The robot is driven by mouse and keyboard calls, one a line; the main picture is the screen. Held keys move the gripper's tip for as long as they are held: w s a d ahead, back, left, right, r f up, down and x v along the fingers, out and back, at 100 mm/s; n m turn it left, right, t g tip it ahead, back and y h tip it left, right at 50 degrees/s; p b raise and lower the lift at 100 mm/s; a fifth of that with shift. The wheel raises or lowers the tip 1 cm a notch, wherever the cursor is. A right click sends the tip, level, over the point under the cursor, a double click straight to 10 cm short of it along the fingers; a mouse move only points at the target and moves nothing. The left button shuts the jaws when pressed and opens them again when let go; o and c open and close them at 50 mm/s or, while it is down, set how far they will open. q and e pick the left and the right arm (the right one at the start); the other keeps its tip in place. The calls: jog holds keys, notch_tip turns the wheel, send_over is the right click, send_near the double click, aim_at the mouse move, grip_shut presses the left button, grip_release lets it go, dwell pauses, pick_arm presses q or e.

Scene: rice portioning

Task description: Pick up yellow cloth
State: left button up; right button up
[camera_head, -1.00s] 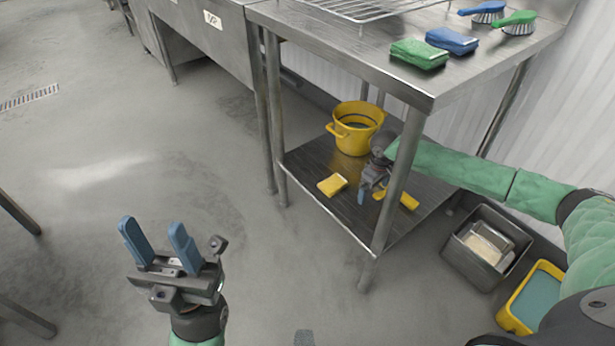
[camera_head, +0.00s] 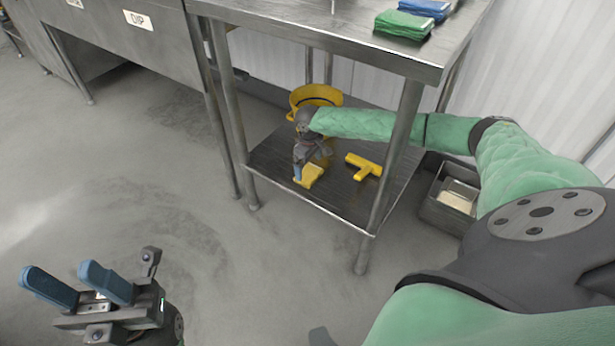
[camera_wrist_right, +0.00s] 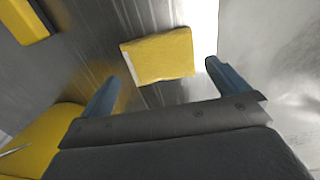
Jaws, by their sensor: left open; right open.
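The yellow cloth (camera_head: 311,174) lies flat on the lower shelf of the steel table, near its front left edge. In the right wrist view the cloth (camera_wrist_right: 158,57) lies just beyond the fingertips, roughly centred between them. My right gripper (camera_head: 298,172) reaches under the table top and is at the cloth; in the right wrist view it (camera_wrist_right: 160,75) is open with nothing between its fingers. The gripper partly hides the cloth in the head view. My left gripper (camera_head: 75,285) is open and empty above the floor at the lower left.
A yellow bucket (camera_head: 330,97) stands behind my right gripper on the shelf. A yellow T-shaped tool (camera_head: 364,166) lies to the right. Table legs (camera_head: 392,160) and the table top (camera_head: 330,32) bound the space. A steel container (camera_head: 446,208) stands on the floor at right.

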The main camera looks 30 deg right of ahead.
aim_at(309, 173)
notch_tip(309, 173, down, 4)
jog(key=shift+f+b, duration=0.1)
jog(key=shift+b, duration=0.55)
jog(key=c, duration=0.7)
